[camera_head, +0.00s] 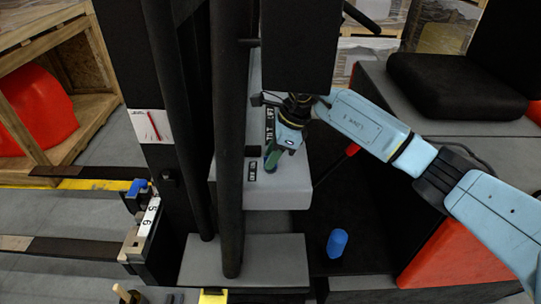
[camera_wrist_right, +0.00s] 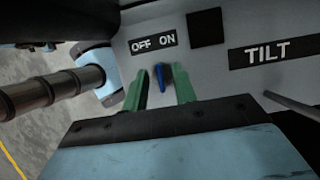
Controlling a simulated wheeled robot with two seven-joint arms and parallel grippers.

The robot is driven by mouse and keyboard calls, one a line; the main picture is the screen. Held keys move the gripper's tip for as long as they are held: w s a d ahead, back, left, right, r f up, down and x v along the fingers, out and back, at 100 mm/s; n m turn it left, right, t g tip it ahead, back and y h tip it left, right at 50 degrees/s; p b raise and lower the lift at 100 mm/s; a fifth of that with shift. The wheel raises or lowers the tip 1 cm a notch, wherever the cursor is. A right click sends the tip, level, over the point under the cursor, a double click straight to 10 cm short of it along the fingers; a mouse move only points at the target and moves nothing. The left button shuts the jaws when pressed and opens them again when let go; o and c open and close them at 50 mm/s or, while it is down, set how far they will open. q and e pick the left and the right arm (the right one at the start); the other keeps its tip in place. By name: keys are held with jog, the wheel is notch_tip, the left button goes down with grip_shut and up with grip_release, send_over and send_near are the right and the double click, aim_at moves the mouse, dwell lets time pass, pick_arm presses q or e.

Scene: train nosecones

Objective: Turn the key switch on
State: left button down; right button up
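The key switch with its blue key (camera_wrist_right: 160,78) is on a grey panel in the right wrist view, just below the OFF/ON label (camera_wrist_right: 153,42). The key stands roughly upright in that view, below the gap between the two words. My right gripper (camera_wrist_right: 162,86) is open, with one green finger on each side of the key and a small gap showing on both sides. In the head view my right gripper (camera_head: 271,160) is at the grey console (camera_head: 290,190), and the key cannot be made out there. My left gripper is in neither view.
A TILT label (camera_wrist_right: 273,52) and a dark square (camera_wrist_right: 207,27) are on the panel. Dark mast posts (camera_head: 229,140) stand left of my gripper. A blue cylinder (camera_head: 337,243) stands below the console. A black seat (camera_head: 445,82) is at the right.

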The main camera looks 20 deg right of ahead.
jog(key=shift+a+f, duration=0.2)
jog(key=shift+f, duration=0.35)
grip_shut()
